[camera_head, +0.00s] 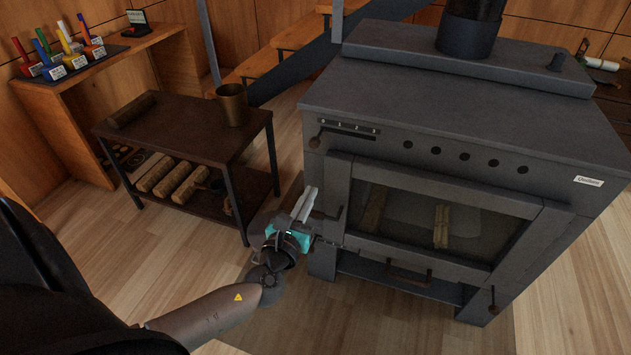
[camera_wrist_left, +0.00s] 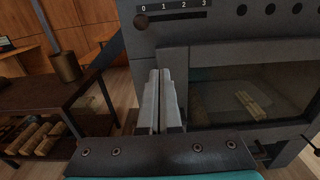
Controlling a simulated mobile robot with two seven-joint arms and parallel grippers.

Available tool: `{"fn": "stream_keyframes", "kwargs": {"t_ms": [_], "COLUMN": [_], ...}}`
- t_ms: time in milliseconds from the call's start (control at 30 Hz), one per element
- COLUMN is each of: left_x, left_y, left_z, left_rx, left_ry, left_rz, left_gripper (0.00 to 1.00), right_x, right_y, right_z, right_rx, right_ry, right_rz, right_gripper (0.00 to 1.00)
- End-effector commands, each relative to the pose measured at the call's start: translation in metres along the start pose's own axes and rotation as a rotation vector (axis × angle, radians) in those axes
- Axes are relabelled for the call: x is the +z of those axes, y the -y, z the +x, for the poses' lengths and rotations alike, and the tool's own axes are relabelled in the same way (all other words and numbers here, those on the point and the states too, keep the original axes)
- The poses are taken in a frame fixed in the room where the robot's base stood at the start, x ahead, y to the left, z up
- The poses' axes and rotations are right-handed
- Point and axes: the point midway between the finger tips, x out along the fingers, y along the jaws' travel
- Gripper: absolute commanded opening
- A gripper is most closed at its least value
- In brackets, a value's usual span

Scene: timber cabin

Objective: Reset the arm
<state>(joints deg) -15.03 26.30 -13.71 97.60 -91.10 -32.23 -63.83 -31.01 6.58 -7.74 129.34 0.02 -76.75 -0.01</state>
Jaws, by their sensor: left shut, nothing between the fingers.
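My left arm comes in from the lower left in the head view. My left gripper (camera_head: 306,203) is in front of the left edge of the stove (camera_head: 440,85), beside the stove's door frame. It also shows in the left wrist view (camera_wrist_left: 160,76), where the two pale fingers stand side by side, shut with nothing between them. The stove's glass door (camera_head: 435,225) is closed, with logs visible behind the glass. I cannot tell whether the fingertips touch the stove front. My right gripper is not in view.
A dark side table (camera_head: 190,125) stands left of the stove, with a metal bucket (camera_head: 231,104) and a log (camera_head: 131,110) on top and several logs on its lower shelf. A wooden workbench (camera_head: 100,70) holds coloured items at the back left. The floor at right is clear.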

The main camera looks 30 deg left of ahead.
Motion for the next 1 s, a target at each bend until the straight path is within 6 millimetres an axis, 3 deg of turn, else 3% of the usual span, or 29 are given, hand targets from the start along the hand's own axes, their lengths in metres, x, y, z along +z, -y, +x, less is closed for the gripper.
{"fn": "stream_keyframes", "kwargs": {"t_ms": [233,633,767,1000], "left_x": [0.0,0.0,-0.004,-0.036], "left_y": [0.0,-0.002,-0.011,-0.031], "left_z": [-0.03,-0.038,-0.043,-0.073], "left_rx": [0.0,0.019,0.107,0.433], "left_ry": [0.0,-0.005,-0.034,-0.125], "left_rz": [0.002,-0.046,-0.262,-0.952], "left_gripper": [0.0,0.0,0.0,0.0], "right_x": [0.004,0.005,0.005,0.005], "right_y": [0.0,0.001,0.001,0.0], "right_z": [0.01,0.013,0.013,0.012], "right_rx": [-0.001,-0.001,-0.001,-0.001], "right_ry": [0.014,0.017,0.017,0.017], "right_rz": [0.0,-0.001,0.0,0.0], "right_gripper": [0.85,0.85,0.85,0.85]}}
